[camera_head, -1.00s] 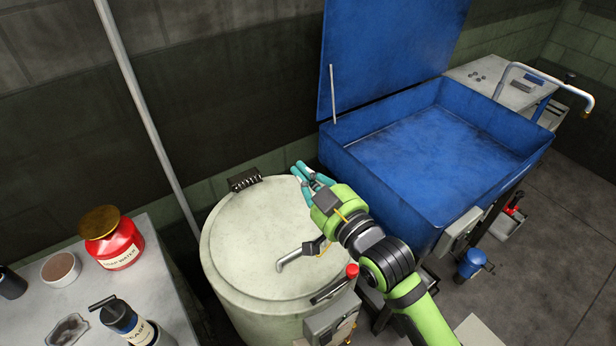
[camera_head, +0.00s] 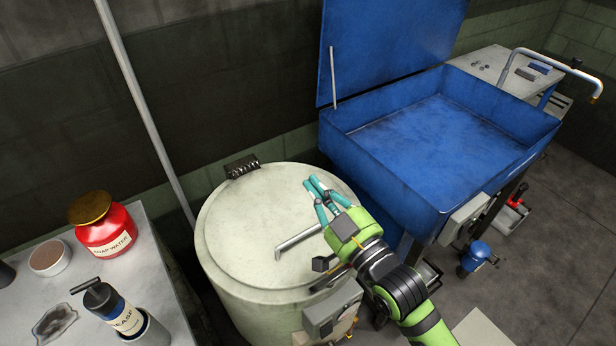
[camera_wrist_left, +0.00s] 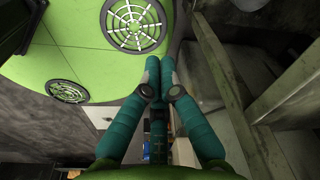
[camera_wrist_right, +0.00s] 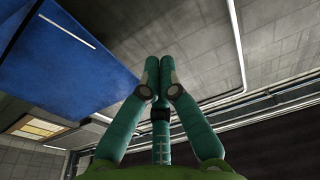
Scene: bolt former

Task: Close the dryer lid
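The dryer (camera_head: 240,300) is a pale round drum in the head view. Its lid (camera_head: 250,225) lies flat on the drum top, with a black spring hinge (camera_head: 242,166) at the back and a bent grey handle (camera_head: 297,242) toward the front. My right gripper (camera_head: 311,183) is over the lid's right side; whether it touches the lid is unclear. Its fingertips meet in the right wrist view (camera_wrist_right: 159,64), with nothing between them. My left gripper (camera_wrist_left: 160,63) shows only in the left wrist view, fingertips together and empty, near my green base.
A blue basin (camera_head: 440,140) with a raised cover (camera_head: 390,45) stands right of the dryer. At left, a grey table (camera_head: 50,290) holds a red soap-water pot (camera_head: 107,232), a bowl (camera_head: 48,258) and a grease bottle (camera_head: 115,308). A pole (camera_head: 145,110) rises behind.

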